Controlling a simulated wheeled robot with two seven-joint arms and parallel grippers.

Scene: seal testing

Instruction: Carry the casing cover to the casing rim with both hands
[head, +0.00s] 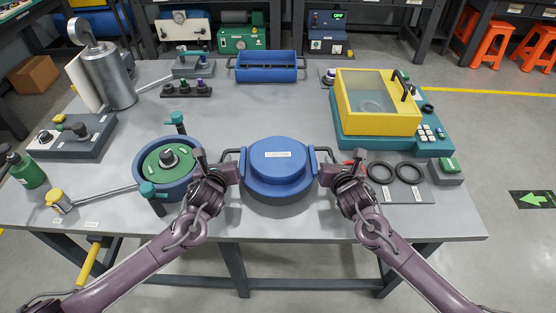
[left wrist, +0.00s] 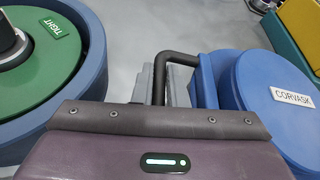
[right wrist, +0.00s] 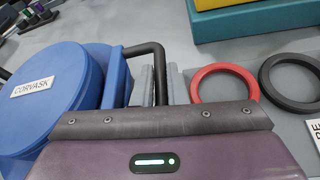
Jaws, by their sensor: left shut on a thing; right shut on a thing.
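The casing cover (head: 278,165) is a round blue lid with a white label at the front middle of the table, level, with a dark handle on each side. Its label reads CORVASK in the left wrist view (left wrist: 285,75) and the right wrist view (right wrist: 45,80). My left gripper (head: 230,170) is shut on the left handle (left wrist: 160,62). My right gripper (head: 328,172) is shut on the right handle (right wrist: 158,62).
A blue ring fixture (head: 146,182) with a green disc stands close left of my left gripper. Red and black rings (head: 408,172) lie right of my right gripper. A yellow-lidded teal box (head: 365,145) stands back right. The table centre behind the cover is clear.

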